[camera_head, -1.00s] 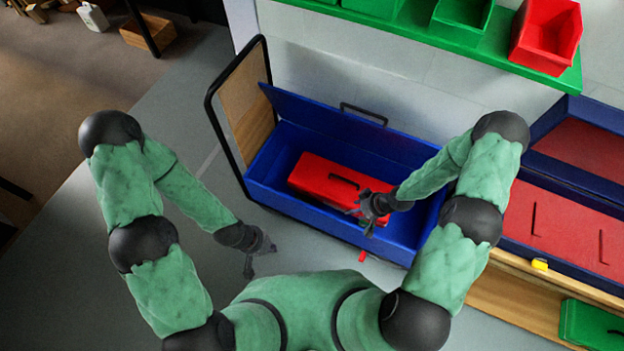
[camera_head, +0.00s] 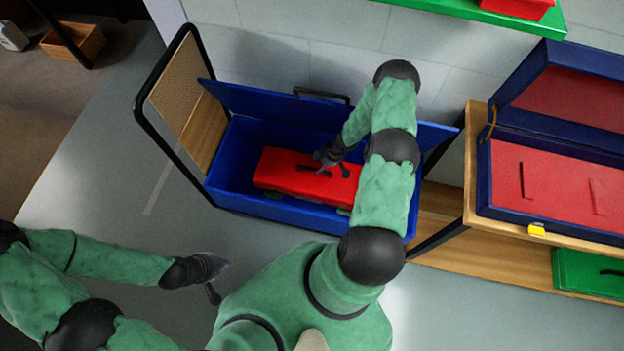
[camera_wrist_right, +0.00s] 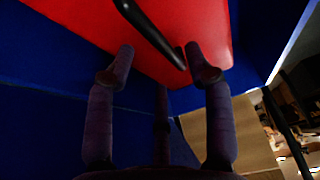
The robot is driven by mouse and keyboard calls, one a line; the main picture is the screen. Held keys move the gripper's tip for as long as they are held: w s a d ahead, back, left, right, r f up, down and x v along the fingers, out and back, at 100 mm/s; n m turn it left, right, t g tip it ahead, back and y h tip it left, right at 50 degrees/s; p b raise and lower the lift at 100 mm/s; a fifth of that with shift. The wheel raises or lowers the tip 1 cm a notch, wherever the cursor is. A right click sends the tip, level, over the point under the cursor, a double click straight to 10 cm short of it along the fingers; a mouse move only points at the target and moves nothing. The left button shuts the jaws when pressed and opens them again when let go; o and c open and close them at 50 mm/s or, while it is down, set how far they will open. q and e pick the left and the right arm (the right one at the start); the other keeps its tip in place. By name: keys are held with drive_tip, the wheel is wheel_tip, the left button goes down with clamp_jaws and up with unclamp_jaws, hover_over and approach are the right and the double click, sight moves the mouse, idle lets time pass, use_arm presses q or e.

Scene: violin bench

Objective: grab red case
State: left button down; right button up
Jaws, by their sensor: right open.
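The red case (camera_head: 283,172) lies inside the open blue box (camera_head: 233,153), its black handle on top. In the right wrist view the red case (camera_wrist_right: 205,25) fills the upper middle, with its black handle (camera_wrist_right: 150,33) running down between the fingers. My right gripper (camera_head: 332,168) is over the red case, beside its handle. Its fingers (camera_wrist_right: 160,75) are apart, one on each side of the handle's lower end; I cannot tell if they touch the case. My left gripper (camera_head: 212,283) hangs over the grey floor at the lower left, away from the case.
A blue case with red lining (camera_head: 560,185) stands open on a wooden shelf (camera_head: 440,205) at the right. A green case (camera_head: 590,270) sits on the lower shelf. A black-framed panel (camera_head: 180,100) stands at the blue box's left.

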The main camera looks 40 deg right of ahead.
sight(314, 169)
drive_tip(key=shift+b+x, duration=1.75)
drive_tip(key=shift+x, duration=1.4)
drive_tip(key=shift+w+r, duration=0.1)
drive_tip(key=shift+w, duration=0.05)
clamp_jaws()
